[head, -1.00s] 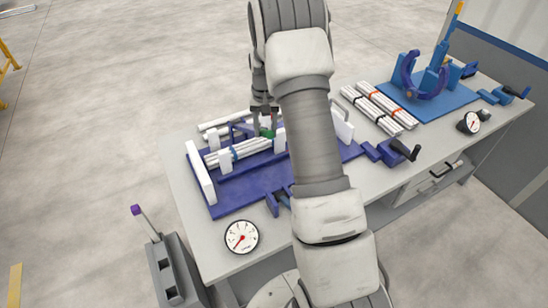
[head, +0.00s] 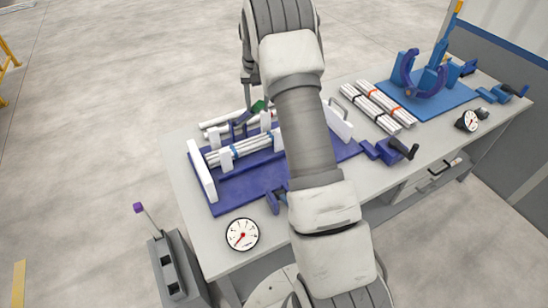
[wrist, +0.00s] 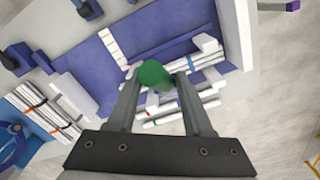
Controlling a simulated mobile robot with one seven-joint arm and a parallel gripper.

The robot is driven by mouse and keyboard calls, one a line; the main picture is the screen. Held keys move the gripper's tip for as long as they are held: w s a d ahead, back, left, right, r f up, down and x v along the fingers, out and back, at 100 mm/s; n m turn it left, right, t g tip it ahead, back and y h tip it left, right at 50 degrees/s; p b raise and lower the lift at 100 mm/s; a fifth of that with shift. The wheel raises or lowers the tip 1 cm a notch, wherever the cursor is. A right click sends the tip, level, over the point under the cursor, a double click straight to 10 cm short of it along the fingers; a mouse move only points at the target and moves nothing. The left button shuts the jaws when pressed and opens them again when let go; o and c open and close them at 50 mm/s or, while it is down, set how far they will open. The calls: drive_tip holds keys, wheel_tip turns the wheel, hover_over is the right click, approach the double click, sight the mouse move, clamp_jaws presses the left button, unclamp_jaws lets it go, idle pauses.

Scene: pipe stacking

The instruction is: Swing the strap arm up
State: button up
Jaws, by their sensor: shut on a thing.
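A green knob (wrist: 153,75) sits between the fingertips of my gripper (wrist: 157,79) in the wrist view, and the gripper is shut on it. In the head view the green knob (head: 258,106) shows just below my gripper (head: 252,98), above the far side of the blue fixture (head: 234,194). The strap arm that carries the knob is mostly hidden by my arm and fingers. White pipes with a blue band (head: 247,147) lie in the fixture between white uprights. A dark blue bracket (head: 237,126) stands behind them.
Banded pipe bundles (head: 370,108) lie right of the fixture. A blue clamp with a black handle (head: 393,150) sits at the table's front side. A gauge (head: 242,234) is near the front left corner. A blue stand (head: 432,85) is at the far right.

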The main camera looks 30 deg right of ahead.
drive_tip(key=w+r, duration=0.1)
drive_tip(key=w, duration=0.1)
drive_tip(key=w+r, duration=0.1)
drive_tip(key=w, duration=0.1)
drive_tip(key=w+r, duration=0.1)
drive_tip(key=r, duration=0.1)
drive_tip(key=shift+w+a, duration=0.1)
drive_tip(key=shift+w, duration=0.3)
drive_tip(key=shift+c, duration=0.2)
